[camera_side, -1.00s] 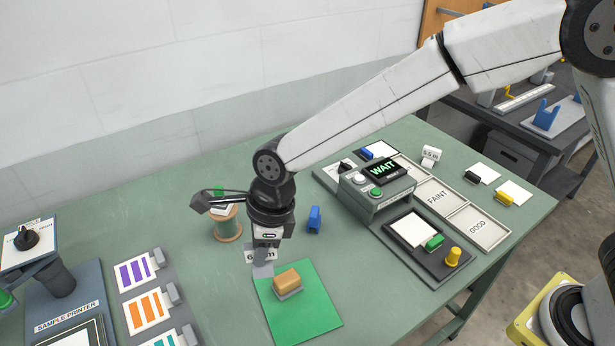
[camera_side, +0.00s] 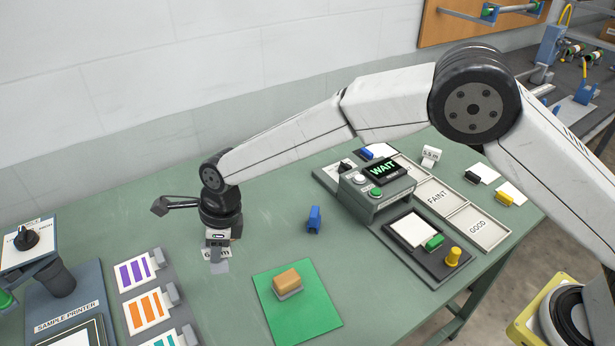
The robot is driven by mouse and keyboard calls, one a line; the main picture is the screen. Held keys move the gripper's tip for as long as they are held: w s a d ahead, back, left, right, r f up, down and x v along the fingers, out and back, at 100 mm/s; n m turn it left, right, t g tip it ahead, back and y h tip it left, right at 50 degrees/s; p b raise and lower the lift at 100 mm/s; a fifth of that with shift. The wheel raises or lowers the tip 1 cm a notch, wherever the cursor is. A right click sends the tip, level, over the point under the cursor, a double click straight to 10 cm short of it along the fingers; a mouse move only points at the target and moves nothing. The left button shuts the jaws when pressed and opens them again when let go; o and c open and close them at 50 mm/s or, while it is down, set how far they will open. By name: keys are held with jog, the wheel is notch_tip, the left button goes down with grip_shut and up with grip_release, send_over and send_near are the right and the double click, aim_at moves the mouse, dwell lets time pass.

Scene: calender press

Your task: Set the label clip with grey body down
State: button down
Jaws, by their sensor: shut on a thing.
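My gripper (camera_side: 217,246) is at the left-centre of the bench, pointing down. It is shut on the label clip with grey body (camera_side: 219,267), whose small grey part shows just below the fingers. A white label with dark lettering (camera_side: 208,254) shows at the fingers, partly covered by them. The clip is low over the green bench top, left of the green mat. I cannot tell whether it touches the bench.
A tan block on a grey base (camera_side: 287,280) sits on the green mat (camera_side: 315,318). A blue piece (camera_side: 314,220) stands right of my gripper. Sample cards (camera_side: 148,307) lie to the left. The control box (camera_side: 376,188) stands to the right. Bare bench surrounds the clip.

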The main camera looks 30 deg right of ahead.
jog(key=shift+w+a+f, duration=0.3)
jog(key=shift+w+f, duration=0.2)
jog(key=shift+f, duration=0.2)
jog(key=shift+w+a+f, duration=0.35)
jog(key=shift+w+f, duration=0.15)
jog(key=shift+f, duration=0.25)
jog(key=shift+w+a+f, duration=0.3)
jog(key=shift+w+f, duration=0.2)
jog(key=shift+f, duration=0.2)
jog(key=shift+f, duration=0.1)
jog(key=shift+w+a+f, duration=0.1)
jog(key=shift+w+f, duration=0.05)
jog(key=shift+d+x, duration=0.15)
jog(key=shift+x, duration=0.6)
jog(key=shift+d+x, duration=0.2)
jog(key=shift+x, duration=0.5)
jog(key=shift+f, duration=0.25)
jog(key=c, duration=0.5)
grip_release()
jog(key=shift+c, duration=0.2)
jog(key=shift+v, duration=6.2)
